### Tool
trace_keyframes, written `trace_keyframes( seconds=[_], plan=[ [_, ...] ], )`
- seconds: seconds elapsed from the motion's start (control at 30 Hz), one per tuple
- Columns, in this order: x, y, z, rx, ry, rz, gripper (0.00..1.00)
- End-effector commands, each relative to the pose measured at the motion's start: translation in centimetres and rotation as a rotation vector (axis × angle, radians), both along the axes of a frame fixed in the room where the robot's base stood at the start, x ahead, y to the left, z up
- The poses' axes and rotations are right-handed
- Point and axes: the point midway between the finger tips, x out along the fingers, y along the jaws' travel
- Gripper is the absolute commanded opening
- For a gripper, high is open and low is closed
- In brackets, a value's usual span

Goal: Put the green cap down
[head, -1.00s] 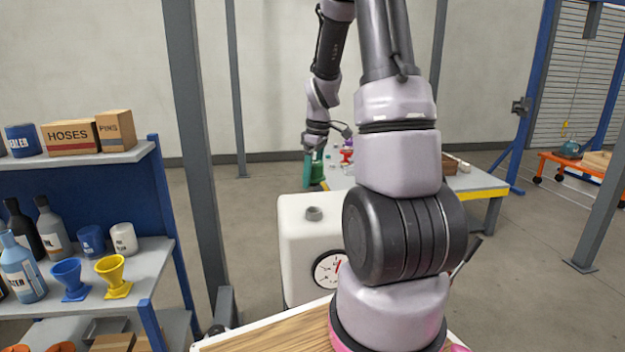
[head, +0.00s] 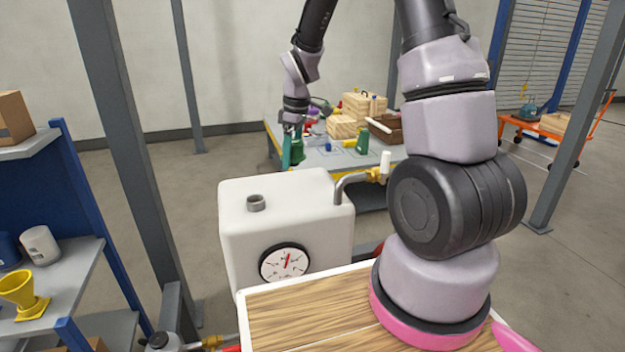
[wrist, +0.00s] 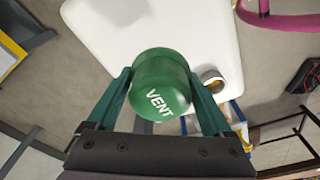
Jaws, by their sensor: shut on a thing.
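The green cap (wrist: 162,85), marked VENT, is held between the two green fingers of my gripper (wrist: 160,88) in the wrist view. My gripper (head: 292,150) hangs fingers down in the head view, shut on the cap, which shows as a green shape (head: 299,149) partly behind a finger. The white tank (head: 235,225) has a bare grey neck (head: 256,203) on top. In the wrist view, the neck (wrist: 212,80) is just right of the cap, and the white tank top (wrist: 190,30) lies beyond it. The cap appears clear of the tank.
A work table (head: 330,158) behind the tank holds wooden crates (head: 345,125), a green funnel-like piece (head: 362,142) and small items. A shelf with a yellow funnel (head: 22,292) and a grey post (head: 125,150) stand left.

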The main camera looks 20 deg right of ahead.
Motion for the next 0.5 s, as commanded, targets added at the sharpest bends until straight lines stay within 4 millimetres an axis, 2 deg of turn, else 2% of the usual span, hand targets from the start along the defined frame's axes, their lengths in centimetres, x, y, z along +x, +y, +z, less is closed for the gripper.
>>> trace_keyframes(
  seconds=[0.03, 0.1, 0.27, 0.5],
  plan=[
    [-0.1, 0.0, -1.2, -0.001, 0.006, 0.000, 0.18],
    [-0.1, 0.0, -2.4, -0.001, 0.004, -0.001, 0.18],
    [0.0, -0.1, -3.9, 0.000, 0.002, -0.002, 0.18],
    [0.0, -0.1, -7.1, 0.000, 0.003, -0.002, 0.18]
  ],
)
